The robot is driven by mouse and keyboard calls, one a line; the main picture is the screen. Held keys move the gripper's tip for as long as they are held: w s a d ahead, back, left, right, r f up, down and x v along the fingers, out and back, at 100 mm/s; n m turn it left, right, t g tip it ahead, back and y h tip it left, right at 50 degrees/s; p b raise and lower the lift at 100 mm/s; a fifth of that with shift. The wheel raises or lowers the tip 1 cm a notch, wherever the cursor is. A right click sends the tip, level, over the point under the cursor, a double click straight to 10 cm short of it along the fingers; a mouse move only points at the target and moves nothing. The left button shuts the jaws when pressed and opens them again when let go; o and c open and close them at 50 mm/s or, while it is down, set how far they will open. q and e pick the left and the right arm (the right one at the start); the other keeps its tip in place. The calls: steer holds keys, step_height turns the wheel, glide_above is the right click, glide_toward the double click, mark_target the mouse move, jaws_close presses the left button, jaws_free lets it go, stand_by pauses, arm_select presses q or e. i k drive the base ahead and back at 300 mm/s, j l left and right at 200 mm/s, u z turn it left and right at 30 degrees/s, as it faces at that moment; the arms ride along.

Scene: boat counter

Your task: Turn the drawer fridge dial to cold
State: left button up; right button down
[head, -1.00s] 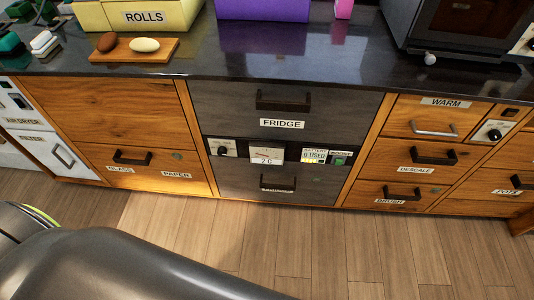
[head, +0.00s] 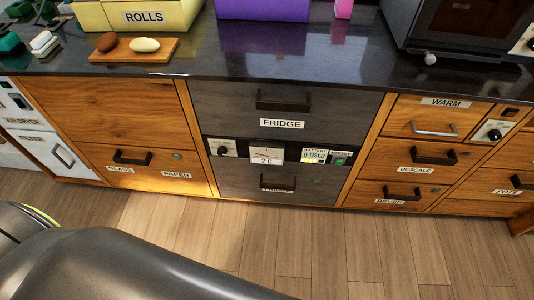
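The drawer fridge (head: 330,110) is a dark grey two-drawer unit in the middle of the counter front, labelled FRIDGE. Its dial (head: 222,148) is a small dark knob on a light plate at the left of the control strip between the drawers. The marks around the dial are too small to read. A gauge (head: 266,153) right of it reads about 2 C. A battery display (head: 314,156) and a green switch (head: 339,159) sit farther right. Both drawers look closed. Neither gripper is in view; only a grey arm link of mine shows at the lower left.
Wooden drawers with protruding handles flank the fridge. The floor (head: 330,245) in front is clear.

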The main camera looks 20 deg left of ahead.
mark_target(222, 151)
steer(key=u, duration=1.05)
